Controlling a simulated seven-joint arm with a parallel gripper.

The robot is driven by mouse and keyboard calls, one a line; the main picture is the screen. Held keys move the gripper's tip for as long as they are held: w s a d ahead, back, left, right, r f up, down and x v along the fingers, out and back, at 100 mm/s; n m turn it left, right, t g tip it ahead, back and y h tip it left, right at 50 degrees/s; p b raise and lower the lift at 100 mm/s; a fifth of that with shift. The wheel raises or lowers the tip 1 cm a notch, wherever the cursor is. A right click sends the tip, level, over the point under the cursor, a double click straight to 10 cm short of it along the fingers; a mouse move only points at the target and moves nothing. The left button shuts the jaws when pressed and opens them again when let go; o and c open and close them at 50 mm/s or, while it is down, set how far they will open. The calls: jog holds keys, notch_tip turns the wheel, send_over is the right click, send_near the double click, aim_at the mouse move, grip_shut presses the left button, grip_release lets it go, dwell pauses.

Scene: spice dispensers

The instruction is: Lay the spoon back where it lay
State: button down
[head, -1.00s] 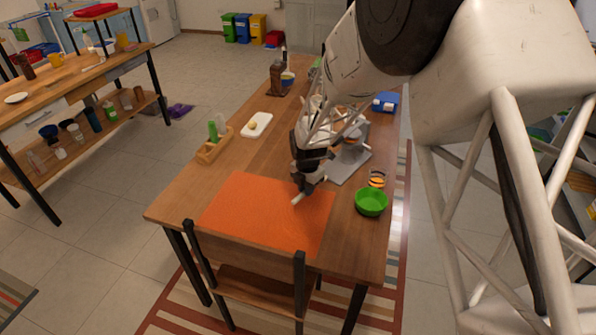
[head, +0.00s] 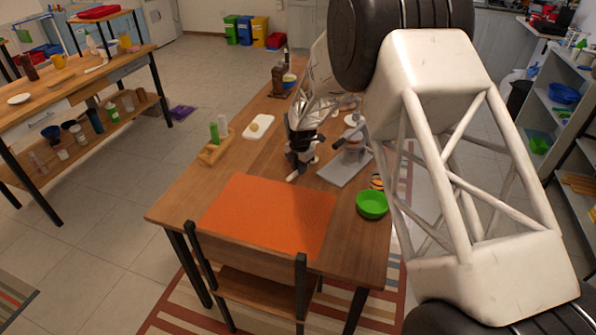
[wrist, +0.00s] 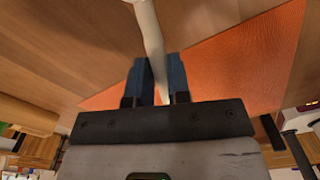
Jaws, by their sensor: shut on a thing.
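My gripper (head: 298,165) is above the wooden table, just behind the far edge of the orange mat (head: 265,215). In the wrist view its two blue fingers (wrist: 157,65) are shut on a pale, whitish spoon (wrist: 148,30). The spoon runs between the fingers and out past the top of that view, so its far end is cut off there. In the head view only a small pale end of the spoon (head: 292,177) shows below the fingers. I cannot tell whether it touches the table.
A green bowl (head: 371,204) stands right of the mat. A grey stand (head: 345,168) is close on my gripper's right. A wooden rack (head: 214,150) with green-topped shakers and a white board (head: 258,127) are to the left. Bare table (head: 262,162) lies between.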

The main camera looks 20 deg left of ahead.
jog(key=shift+w+a+f, duration=0.1)
jog(key=shift+w+a, duration=0.25)
jog(key=shift+w, duration=0.25)
jog(key=shift+w+a+f, duration=0.1)
jog(key=shift+w+a, duration=0.2)
jog(key=shift+w, duration=0.25)
jog(key=shift+f, duration=1.7)
jog(key=shift+f, duration=0.1)
jog(key=c, duration=1.1)
grip_release()
notch_tip(320, 180, up, 12)
jog(key=shift+r, duration=0.15)
